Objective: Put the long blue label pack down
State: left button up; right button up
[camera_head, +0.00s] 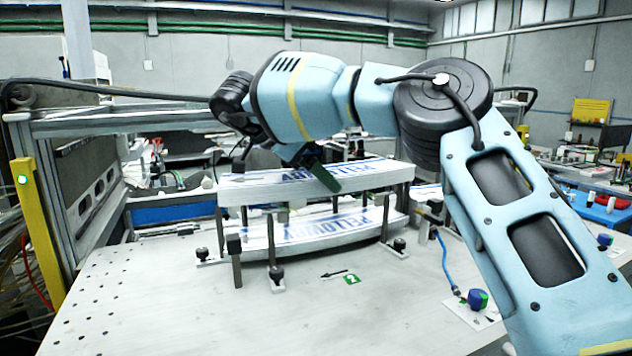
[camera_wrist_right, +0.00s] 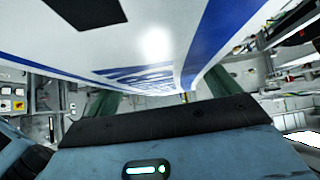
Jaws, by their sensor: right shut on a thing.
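The long blue label pack (camera_head: 257,188) is a long white stack with blue print on top. My right gripper (camera_head: 322,176) is shut on it from above, near its middle; one dark green finger shows across its near side. The pack is level and a little above a second similar pack (camera_head: 322,232), which lies between the dark posts of a magazine (camera_head: 236,262). A gap shows between the two packs. In the right wrist view the held pack (camera_wrist_right: 150,30) fills the top, with the fingers (camera_wrist_right: 160,95) at its two sides. My left gripper is out of view.
The pale table (camera_head: 190,310) is clear in front and to the left. A green marker with an arrow (camera_head: 351,279) lies in front of the magazine. A blue and green knob (camera_head: 477,299) stands at the right. A yellow post (camera_head: 40,240) stands at the left.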

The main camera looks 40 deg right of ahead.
jog(key=shift+f, duration=0.8)
jog(key=shift+f, duration=0.3)
jog(key=o, duration=1.2)
jog(key=shift+f, duration=0.1)
